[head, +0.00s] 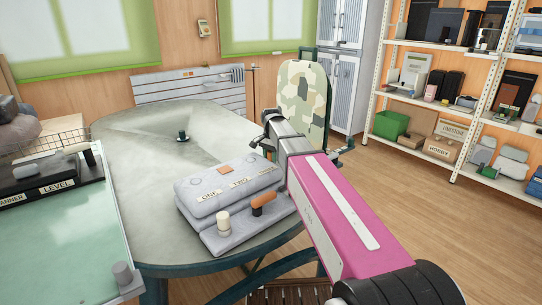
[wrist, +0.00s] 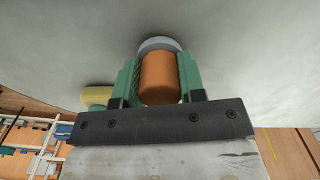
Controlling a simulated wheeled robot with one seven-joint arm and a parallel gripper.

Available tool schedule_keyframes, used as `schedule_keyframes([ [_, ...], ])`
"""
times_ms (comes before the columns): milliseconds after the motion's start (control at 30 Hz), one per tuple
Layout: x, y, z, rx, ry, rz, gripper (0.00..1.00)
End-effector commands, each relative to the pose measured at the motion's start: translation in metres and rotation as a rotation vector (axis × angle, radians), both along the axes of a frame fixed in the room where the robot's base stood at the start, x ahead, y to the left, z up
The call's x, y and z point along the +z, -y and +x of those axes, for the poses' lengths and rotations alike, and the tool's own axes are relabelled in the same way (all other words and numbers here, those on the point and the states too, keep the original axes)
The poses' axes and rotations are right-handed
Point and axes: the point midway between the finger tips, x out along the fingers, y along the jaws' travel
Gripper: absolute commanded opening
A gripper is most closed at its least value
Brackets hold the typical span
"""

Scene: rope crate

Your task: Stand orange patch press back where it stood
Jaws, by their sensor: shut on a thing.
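The orange patch press (wrist: 160,78) is an orange cylinder with a pale grey round end in the wrist view. My gripper (wrist: 159,70) is shut on it, with a green finger on each side. A pale grey surface lies beyond; I cannot tell whether the press touches it. There, a grey padded block (head: 213,187) labelled ONE and TWO stands on the oval table (head: 130,160). A cream-topped peg (head: 223,222) and a brown-orange handled piece (head: 263,204) are on its front ledge.
A small yellow thing (wrist: 97,95) shows beside the fingers. A small dark-green item (head: 182,135) stands on the table's far part. A camouflage chair back (head: 303,95) rises behind my arm. A green-topped bench (head: 60,235) is at left, shelves (head: 445,95) at right.

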Motion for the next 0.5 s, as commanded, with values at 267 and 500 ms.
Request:
schedule_keyframes([
  [267, -0.0037, 0.0000, 0.0000, 0.000, 0.000, 0.000, 0.00],
  [500, -0.0059, 0.0000, 0.0000, 0.000, 0.000, 0.000, 0.50],
])
